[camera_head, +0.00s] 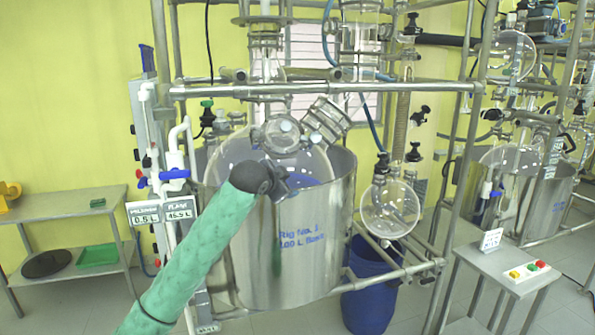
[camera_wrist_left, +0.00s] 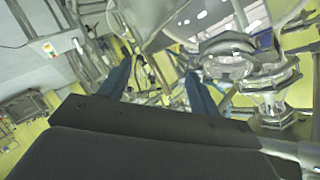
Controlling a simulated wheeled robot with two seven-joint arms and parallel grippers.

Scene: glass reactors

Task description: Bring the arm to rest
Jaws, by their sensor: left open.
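My left arm, in a green sleeve, reaches up from the bottom left in the head view. Its left gripper (camera_head: 283,183) is in front of the large steel vessel (camera_head: 290,250) and the round glass flask (camera_head: 235,155) set in it. In the left wrist view the two blue fingers of the left gripper (camera_wrist_left: 158,88) stand wide apart with nothing between them. Glassware and a clamp-like metal fitting (camera_wrist_left: 230,60) show beyond the fingers. I cannot tell whether the gripper touches the glass. My right gripper is not in view.
Metal frame pipes (camera_head: 330,88) surround the vessel. A smaller glass flask (camera_head: 390,209) hangs at its right above a blue bin (camera_head: 370,295). A control table (camera_head: 505,268) with buttons stands at the right. A low metal table (camera_head: 60,212) is at the left, with open floor before it.

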